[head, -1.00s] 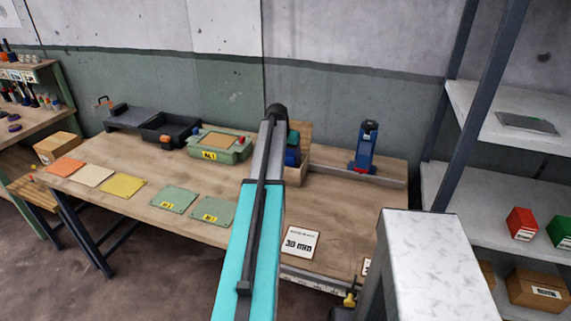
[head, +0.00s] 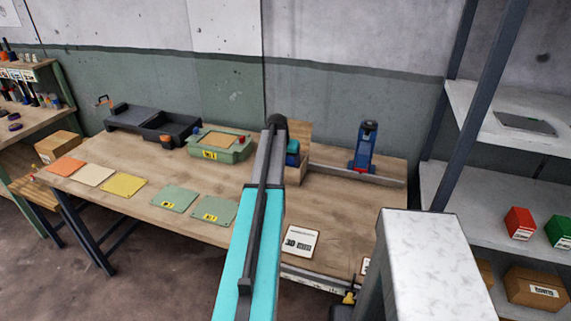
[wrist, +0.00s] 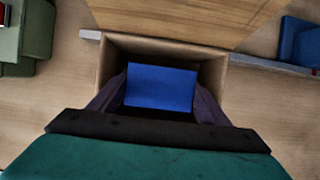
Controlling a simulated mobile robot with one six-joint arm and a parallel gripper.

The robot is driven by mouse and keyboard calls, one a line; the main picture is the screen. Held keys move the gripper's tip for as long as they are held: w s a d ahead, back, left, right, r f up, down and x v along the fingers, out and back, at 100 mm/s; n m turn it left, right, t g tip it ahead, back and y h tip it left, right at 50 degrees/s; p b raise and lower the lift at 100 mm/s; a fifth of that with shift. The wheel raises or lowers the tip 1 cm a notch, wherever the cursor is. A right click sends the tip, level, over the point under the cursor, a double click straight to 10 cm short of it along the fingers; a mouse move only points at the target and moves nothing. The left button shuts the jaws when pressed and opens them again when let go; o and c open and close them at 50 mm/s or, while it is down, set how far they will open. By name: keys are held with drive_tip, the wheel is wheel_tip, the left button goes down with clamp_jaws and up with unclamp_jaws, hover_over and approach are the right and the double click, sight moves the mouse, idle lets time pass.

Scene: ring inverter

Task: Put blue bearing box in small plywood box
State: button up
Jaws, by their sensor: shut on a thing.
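The blue bearing box (wrist: 161,87) is between the two fingers of my gripper (wrist: 158,98) in the wrist view. My gripper is shut on it. The box and fingertips are within the opening of the small plywood box (wrist: 215,73). Its lid stands open on the far side. Whether the blue box touches the floor of the plywood box is hidden.
A green housing (head: 232,155) stands left of the plywood box, and a blue press-like tool (head: 366,148) stands on a rail to the right. Flat coloured plates (head: 124,187) lie along the left front. A white card (head: 301,242) lies near the front edge.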

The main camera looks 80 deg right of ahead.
drive_tip(key=shift+f, duration=0.1)
drive_tip(key=o, duration=1.1)
drive_tip(key=shift+r, duration=0.2)
drive_tip(key=b+v, duration=0.2)
drive_tip(key=v, duration=0.9)
drive_tip(key=shift+a+r+b, duration=0.25)
drive_tip(key=shift+r+b, duration=0.1)
